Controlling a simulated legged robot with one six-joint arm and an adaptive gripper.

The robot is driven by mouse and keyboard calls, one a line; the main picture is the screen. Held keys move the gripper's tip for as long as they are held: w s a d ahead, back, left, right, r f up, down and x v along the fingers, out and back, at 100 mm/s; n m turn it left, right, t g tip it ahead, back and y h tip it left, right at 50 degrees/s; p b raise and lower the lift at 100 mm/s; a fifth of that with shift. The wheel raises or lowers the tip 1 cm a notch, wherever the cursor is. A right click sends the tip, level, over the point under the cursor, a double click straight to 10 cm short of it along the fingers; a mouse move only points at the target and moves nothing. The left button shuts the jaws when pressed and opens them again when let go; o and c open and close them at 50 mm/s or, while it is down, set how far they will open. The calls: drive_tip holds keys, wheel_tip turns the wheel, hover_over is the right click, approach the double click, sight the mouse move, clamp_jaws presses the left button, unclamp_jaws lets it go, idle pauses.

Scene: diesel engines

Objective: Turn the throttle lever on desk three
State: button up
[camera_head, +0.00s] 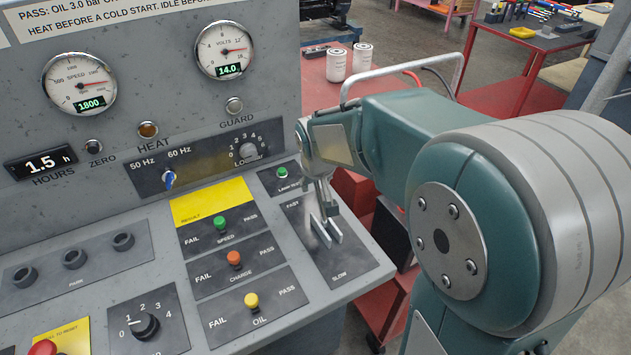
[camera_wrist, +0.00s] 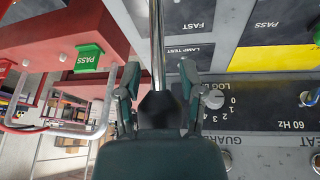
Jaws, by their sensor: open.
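The throttle lever is a bright metal rod (camera_wrist: 157,45) with a dark knob (camera_wrist: 157,104), seen in the wrist view. In the head view its forked metal base (camera_head: 325,233) stands on the dark FAST/SLOW plate (camera_head: 340,262) at the desk's right edge, about mid-plate. My gripper (camera_head: 318,155) is at the lever's upper end; it hides the knob there. In the wrist view my gripper (camera_wrist: 159,75) is open, with one finger on each side of the rod and visible gaps to both. The knob sits between the fingers, close to the palm.
The upright gauge panel (camera_head: 160,55) stands behind the lever. The LAMP TEST button (camera_head: 282,172) and LOG knob (camera_head: 248,151) are close to my gripper. A red cart (camera_head: 330,82) with two white cans and a grey handle rail stands beyond my arm.

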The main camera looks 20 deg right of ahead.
clamp_jaws()
drive_tip(key=shift+w, duration=0.3)
drive_tip(key=shift+o, duration=0.4)
unclamp_jaws()
drive_tip(key=shift+o, duration=0.3)
